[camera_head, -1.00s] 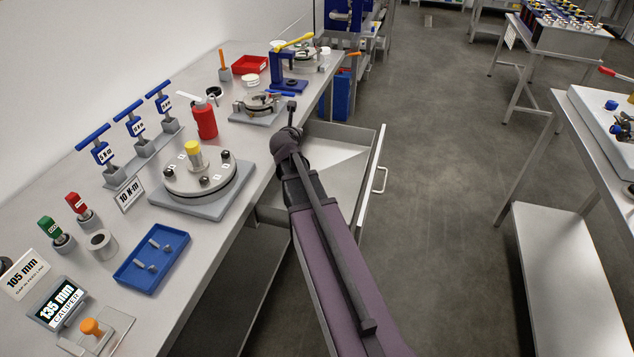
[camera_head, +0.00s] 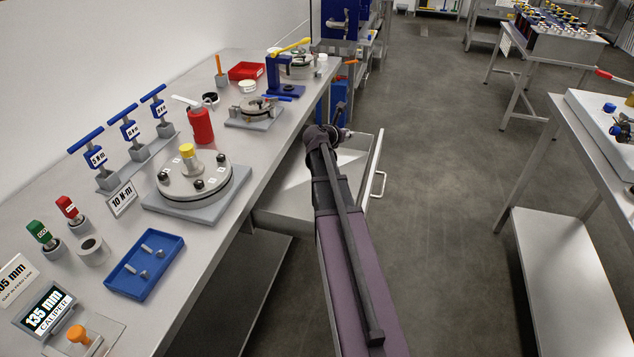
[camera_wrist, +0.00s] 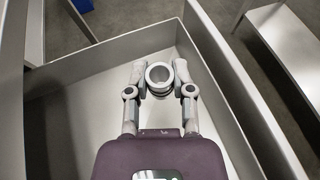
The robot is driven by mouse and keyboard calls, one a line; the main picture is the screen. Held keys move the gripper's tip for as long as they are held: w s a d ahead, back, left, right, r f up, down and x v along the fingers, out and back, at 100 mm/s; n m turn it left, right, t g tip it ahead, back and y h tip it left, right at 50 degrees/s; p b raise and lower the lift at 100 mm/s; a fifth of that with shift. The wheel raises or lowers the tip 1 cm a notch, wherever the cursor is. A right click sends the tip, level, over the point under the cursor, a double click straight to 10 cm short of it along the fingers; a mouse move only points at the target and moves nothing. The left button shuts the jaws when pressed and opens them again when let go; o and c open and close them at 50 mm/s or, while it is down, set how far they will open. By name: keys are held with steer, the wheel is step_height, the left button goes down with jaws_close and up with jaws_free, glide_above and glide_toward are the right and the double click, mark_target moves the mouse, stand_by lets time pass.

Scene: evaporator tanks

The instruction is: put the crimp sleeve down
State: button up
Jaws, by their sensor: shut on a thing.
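The crimp sleeve (camera_wrist: 159,77) is a short grey ring, seen in the wrist view with its open end toward the camera. My gripper (camera_wrist: 160,82) is shut on it, one finger on each side. Both are above the open drawer (camera_wrist: 105,125), whose grey floor shows below and around them. In the head view my gripper (camera_head: 335,132) is over the same drawer, at the right of the bench edge; the sleeve is hard to make out there.
The drawer's front panel (camera_head: 373,165) stands pulled out into the aisle. The bench holds a round flange fixture (camera_head: 193,178), a blue tray (camera_head: 146,267) with small pins, a red bottle (camera_head: 200,126) and another grey ring (camera_head: 92,250). The drawer floor looks bare where visible.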

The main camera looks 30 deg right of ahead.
steer(key=shift+f, duration=0.1)
step_height(320, 180, down, 6)
steer(key=b, duration=0.6)
stand_by(0.3)
steer(key=shift+f+b, duration=1.9)
steer(key=shift+b, duration=0.1)
steer(key=shift+f+b, duration=0.6)
steer(key=o, duration=0.9)
steer(key=shift+r, duration=0.15)
